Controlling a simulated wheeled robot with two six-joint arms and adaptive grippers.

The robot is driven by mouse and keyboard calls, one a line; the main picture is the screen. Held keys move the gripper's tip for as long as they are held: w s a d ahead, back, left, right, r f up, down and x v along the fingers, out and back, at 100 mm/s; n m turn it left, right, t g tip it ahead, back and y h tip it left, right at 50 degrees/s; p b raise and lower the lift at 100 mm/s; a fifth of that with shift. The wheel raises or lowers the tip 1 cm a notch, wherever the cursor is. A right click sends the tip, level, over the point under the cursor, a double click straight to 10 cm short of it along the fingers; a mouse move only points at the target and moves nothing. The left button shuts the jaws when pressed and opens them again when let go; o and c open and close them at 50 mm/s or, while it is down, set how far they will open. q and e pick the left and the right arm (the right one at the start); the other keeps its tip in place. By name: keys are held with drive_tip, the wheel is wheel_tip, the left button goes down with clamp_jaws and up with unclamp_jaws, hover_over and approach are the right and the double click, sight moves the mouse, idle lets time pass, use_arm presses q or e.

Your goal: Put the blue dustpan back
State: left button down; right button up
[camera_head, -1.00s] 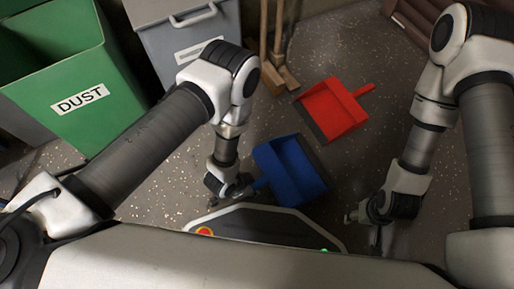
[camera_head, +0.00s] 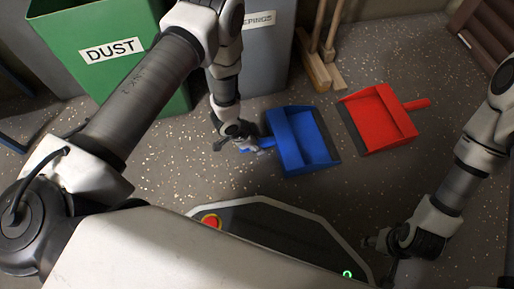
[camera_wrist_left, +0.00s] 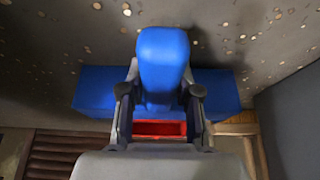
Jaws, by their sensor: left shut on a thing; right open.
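The blue dustpan (camera_head: 301,140) is in the middle of the head view, its pan opening to the right and its handle to the left. My left gripper (camera_head: 256,148) is shut on its handle. In the left wrist view the blue handle (camera_wrist_left: 163,62) stands between the two fingers of my left gripper (camera_wrist_left: 160,100), with the blue pan (camera_wrist_left: 92,90) behind. I cannot tell for sure whether the pan touches the floor. My right gripper (camera_head: 374,246) is open and empty at the lower right, apart from the dustpan.
A red dustpan (camera_head: 378,118) lies on the floor right of the blue one. A green bin marked DUST (camera_head: 130,80) and a grey bin (camera_head: 262,60) stand at the back. Wooden broom heads (camera_head: 318,70) stand beside the grey bin.

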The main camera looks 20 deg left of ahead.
use_arm(q)
drive_tip(key=shift+r, duration=0.2)
drive_tip(key=shift+f, duration=0.15)
drive_tip(key=c, duration=0.8)
unclamp_jaws()
